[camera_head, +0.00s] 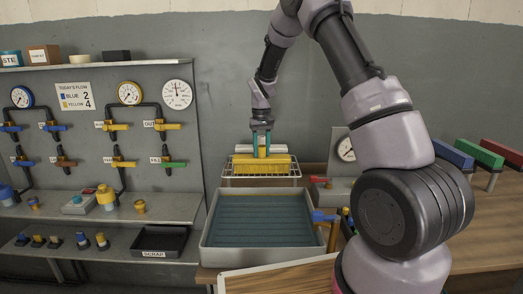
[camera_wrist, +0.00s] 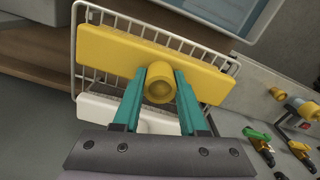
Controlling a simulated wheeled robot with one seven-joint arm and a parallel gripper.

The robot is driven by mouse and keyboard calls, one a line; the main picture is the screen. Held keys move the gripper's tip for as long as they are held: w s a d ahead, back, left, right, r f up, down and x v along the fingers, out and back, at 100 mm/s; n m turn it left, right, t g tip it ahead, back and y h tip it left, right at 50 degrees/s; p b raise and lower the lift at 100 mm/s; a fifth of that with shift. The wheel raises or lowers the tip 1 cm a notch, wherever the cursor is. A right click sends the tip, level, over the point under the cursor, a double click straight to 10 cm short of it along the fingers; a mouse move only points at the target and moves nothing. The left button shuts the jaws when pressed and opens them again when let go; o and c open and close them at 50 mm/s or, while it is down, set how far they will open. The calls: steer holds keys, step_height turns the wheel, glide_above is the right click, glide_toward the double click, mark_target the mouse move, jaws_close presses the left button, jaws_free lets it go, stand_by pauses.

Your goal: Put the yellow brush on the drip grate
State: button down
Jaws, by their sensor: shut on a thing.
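The yellow brush (camera_head: 262,164) is a long block with a round knob on top. It also shows in the wrist view (camera_wrist: 110,52), lying lengthwise over the white wire grate. My gripper (camera_head: 261,150) has teal fingers, shut on the brush's knob; in the wrist view the fingertips (camera_wrist: 160,82) sit on both sides of it. The drip grate (camera_head: 262,184) is a wire rack directly below the brush, behind the tray. I cannot tell whether the brush's underside touches the wires. A white block (camera_wrist: 100,110) shows beside the brush, partly hidden by a finger.
A grey tray (camera_head: 208,238) with a dark teal floor stands in front of the grate. A gauge box (camera_head: 340,160) stands to the right. Blue, green and red blocks (camera_head: 451,154) are at the far right. A valve panel (camera_head: 70,140) with shelves fills the left.

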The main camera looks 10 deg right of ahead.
steer(key=shift+f, duration=0.1)
steer(key=shift+c, duration=2.2)
jaws_free()
